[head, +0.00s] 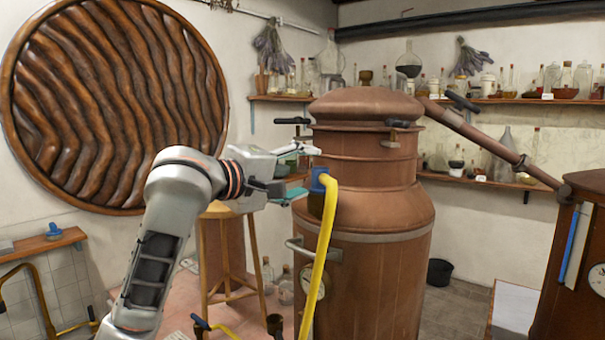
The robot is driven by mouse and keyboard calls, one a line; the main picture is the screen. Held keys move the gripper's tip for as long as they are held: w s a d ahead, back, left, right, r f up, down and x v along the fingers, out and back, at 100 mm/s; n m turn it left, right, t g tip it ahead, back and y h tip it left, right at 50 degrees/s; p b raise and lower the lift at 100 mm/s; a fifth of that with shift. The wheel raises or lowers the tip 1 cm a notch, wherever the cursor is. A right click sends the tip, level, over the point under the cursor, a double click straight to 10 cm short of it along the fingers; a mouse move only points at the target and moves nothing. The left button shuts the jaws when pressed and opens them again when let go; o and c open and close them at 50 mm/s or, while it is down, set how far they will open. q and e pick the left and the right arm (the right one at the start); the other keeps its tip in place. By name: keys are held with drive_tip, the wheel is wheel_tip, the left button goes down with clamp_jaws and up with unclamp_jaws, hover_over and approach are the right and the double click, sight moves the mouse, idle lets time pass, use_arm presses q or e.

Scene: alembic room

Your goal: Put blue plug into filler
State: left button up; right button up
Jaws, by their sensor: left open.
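A blue plug (319,180) is at the top end of a yellow hose (322,240). It is against the side of the copper still (370,215), by a dark fitting (316,205); I cannot tell whether this fitting is the filler or how deep the plug sits. My left gripper (308,172) is open just left of the plug, one finger above and one lower down, with the plug at the fingertips. Contact is not clear. My right gripper is out of view.
A wooden stool (204,255) stands left of the still. A second blue hose end (200,323) is low in front, and a small blue item (54,230) lies on the left ledge (30,246). A copper pipe (490,145) slopes down to the right.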

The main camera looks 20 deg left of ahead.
use_arm(q)
drive_tip(key=v, duration=1.2)
drive_tip(key=w+a+f+m+g+y, duration=0.1)
drive_tip(key=a+f+m+y, duration=0.2)
drive_tip(key=f, duration=1.2)
drive_tip(key=w+a+f+m+g+y, duration=0.15)
drive_tip(key=f+m, duration=0.25)
drive_tip(key=f, duration=1.1)
drive_tip(key=s+a+f+m+g+y, duration=0.3)
drive_tip(key=s+a+f+m, duration=0.15)
drive_tip(key=s+f, duration=0.75)
drive_tip(key=s+a+f+m+g+y, duration=0.35)
drive_tip(key=s+f+m, duration=0.25)
drive_tip(key=s+f, duration=0.6)
drive_tip(key=w+d+f+n+t+h, duration=0.1)
drive_tip(key=d+f+n+t+h, duration=0.2)
drive_tip(key=d+f, duration=1.2)
wheel_tip(320, 180, down, 3)
drive_tip(key=t+h, duration=0.1)
drive_tip(key=h, duration=0.2)
drive_tip(key=shift+w, duration=0.25)
